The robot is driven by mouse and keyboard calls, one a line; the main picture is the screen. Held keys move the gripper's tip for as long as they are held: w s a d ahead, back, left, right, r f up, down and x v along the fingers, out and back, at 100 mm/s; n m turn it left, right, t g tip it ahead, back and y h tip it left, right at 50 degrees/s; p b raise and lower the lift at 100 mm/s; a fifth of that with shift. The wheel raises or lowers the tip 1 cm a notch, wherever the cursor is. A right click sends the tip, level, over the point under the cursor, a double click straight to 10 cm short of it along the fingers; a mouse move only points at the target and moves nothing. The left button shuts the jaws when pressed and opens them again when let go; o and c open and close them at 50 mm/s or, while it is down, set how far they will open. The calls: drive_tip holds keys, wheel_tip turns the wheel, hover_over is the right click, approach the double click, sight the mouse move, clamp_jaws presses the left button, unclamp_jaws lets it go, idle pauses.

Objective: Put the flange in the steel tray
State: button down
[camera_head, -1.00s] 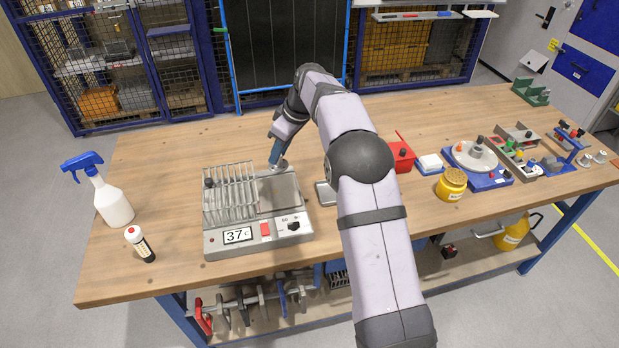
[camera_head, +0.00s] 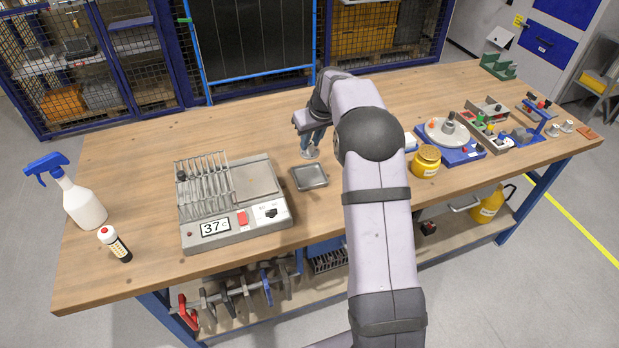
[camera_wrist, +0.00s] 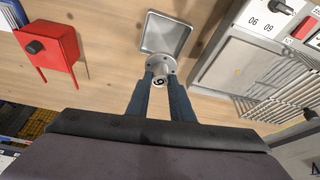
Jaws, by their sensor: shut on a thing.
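The flange (camera_wrist: 161,66) is a round grey metal piece with a short hub and a dark mark. My gripper (camera_wrist: 161,80) is shut on its hub. In the head view the flange (camera_head: 310,153) hangs below my gripper (camera_head: 312,140), behind the steel tray. The steel tray (camera_head: 310,178) is a small, square, shallow tray on the wooden bench. In the wrist view the tray (camera_wrist: 166,36) lies just beyond the flange, which overlaps its near edge in the picture. The tray looks empty. The gap between flange and bench is hard to judge.
A heater block (camera_head: 190,240) with a wire rack stands left of the tray. A red box (camera_wrist: 50,45) shows in the wrist view. A yellow jar (camera_head: 426,162) and a blue-based rotary jig (camera_head: 462,156) stand to the right. Bench between heater and tray is clear.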

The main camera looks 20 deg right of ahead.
drive_tip(key=shift+f, duration=0.5)
drive_tip(key=p, duration=0.4)
hover_over(310, 179)
drive_tip(key=shift+f, duration=4.5)
drive_tip(key=shift+f+b, duration=0.15)
drive_tip(key=shift+b, duration=0.25)
drive_tip(key=c, duration=1.6)
unclamp_jaws()
drive_tip(key=shift+o, duration=0.2)
drive_tip(key=shift+r, duration=0.25)
drive_tip(key=b+v, duration=0.3)
drive_tip(key=v, duration=0.8)
drive_tip(key=shift+s+r, duration=0.15)
drive_tip(key=shift+r, duration=0.25)
